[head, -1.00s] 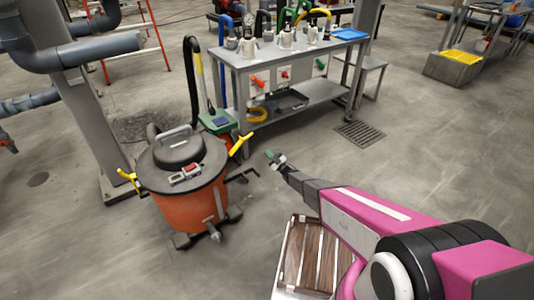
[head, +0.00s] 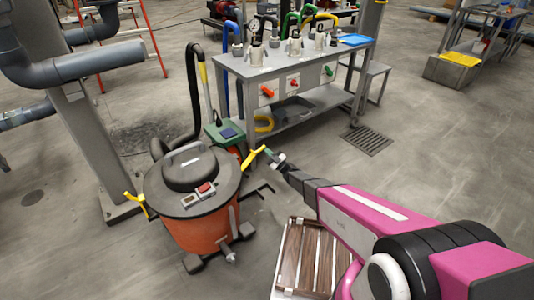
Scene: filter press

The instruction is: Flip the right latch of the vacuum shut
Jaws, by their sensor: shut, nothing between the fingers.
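The vacuum (head: 205,228) is an orange drum with a dark grey lid and handle, standing on the floor at the left centre. Its right latch (head: 253,157) is a yellow lever at the lid's right side, sticking up and outward. The left latch (head: 142,204) is also yellow and angles outward from the left side. My gripper (head: 270,158) is shut and empty, beside the right latch's outer end. It looks very close to the latch, but I cannot tell whether they touch.
A grey workbench (head: 299,65) with jugs, coloured hoses and valves stands behind the vacuum. A grey column (head: 80,120) rises at the left. A wooden slatted pallet (head: 308,262) lies under my arm. A floor drain (head: 367,139) is to the right, with open floor around it.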

